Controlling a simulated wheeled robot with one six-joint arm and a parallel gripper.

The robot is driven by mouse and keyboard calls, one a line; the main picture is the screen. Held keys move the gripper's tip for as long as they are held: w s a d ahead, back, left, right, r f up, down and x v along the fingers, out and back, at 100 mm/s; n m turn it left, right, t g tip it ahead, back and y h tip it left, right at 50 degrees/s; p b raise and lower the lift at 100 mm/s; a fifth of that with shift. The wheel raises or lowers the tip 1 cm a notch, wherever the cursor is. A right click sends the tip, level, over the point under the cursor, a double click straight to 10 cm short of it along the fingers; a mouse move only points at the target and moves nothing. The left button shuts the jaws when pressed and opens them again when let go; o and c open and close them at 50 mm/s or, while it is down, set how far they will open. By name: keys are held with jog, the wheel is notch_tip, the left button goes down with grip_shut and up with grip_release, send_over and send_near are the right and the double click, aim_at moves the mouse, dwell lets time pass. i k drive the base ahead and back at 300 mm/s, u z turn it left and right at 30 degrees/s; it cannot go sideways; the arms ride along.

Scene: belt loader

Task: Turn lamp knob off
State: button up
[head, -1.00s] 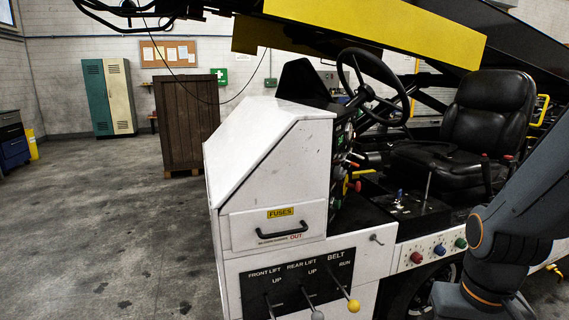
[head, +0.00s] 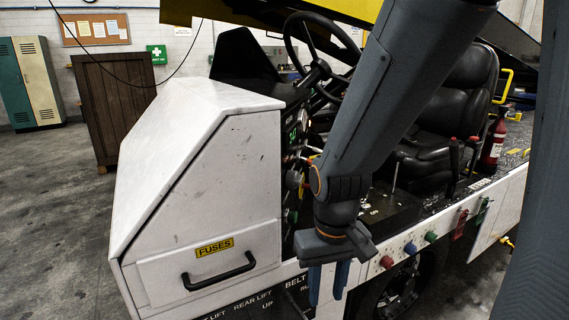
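The belt loader's dash panel (head: 297,135) faces the seat, on the side of the white cowl, and is seen at a steep slant. Gauges and several small knobs or levers show on it, including a grey round knob (head: 293,180). I cannot read any label, so I cannot tell which is the lamp knob or how it is turned. My forearm and wrist hide part of the panel. My gripper (head: 328,284) points down with its two blue fingers apart and nothing between them. In the picture it is below the dash, in front of the white side body.
The steering wheel (head: 318,55) is above the dash and the black seat (head: 455,95) is to the right. The fuse drawer handle (head: 219,272) sticks out at lower left. Coloured buttons (head: 410,248) line the side. Red extinguisher (head: 494,135). Open floor lies left.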

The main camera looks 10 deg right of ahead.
aim_at(293, 180)
jog(key=z, duration=0.5)
jog(key=k, duration=1.25)
jog(key=z, duration=0.9)
jog(key=i, duration=1.25)
jog(key=u, duration=0.85)
